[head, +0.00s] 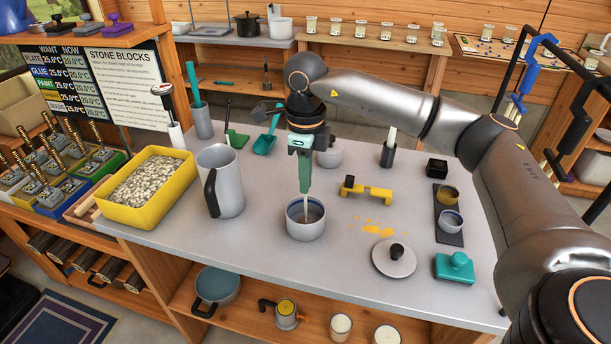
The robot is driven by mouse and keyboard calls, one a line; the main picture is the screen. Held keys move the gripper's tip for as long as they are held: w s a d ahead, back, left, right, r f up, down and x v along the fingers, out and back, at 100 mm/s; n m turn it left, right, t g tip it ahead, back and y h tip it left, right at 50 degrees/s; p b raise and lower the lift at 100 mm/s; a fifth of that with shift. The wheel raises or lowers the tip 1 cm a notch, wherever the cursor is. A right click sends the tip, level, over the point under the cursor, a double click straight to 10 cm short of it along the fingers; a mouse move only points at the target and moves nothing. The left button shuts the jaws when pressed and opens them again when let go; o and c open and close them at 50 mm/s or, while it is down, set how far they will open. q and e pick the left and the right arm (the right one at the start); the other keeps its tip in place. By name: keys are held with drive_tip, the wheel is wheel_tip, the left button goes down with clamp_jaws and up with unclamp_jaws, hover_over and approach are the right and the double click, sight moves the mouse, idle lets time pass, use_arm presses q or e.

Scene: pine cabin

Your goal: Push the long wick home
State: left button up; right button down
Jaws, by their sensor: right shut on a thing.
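My right gripper (305,190) points straight down over a grey cup (305,230) near the front middle of the table. It is shut on a thin pale wick (307,208), which reaches down from the fingertips into the cup. The inside of the cup looks brownish, and I cannot tell how deep the wick's lower end sits. The upper part of the wick is hidden by the fingers. My left gripper is out of view.
A grey pitcher (228,185) and a yellow bin of pellets (150,190) stand left of the cup. A yellow tool (372,194), orange crumbs (378,228), a round lid (394,262) and a teal block (454,268) lie to the right. The front edge is close.

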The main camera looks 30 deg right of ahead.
drive_tip(key=shift+f+b, duration=0.3)
drive_tip(key=shift+f, duration=0.5)
drive_tip(key=c, duration=0.9)
unclamp_jaws()
wheel_tip(320, 180, up, 12)
drive_tip(key=shift+r, duration=0.25)
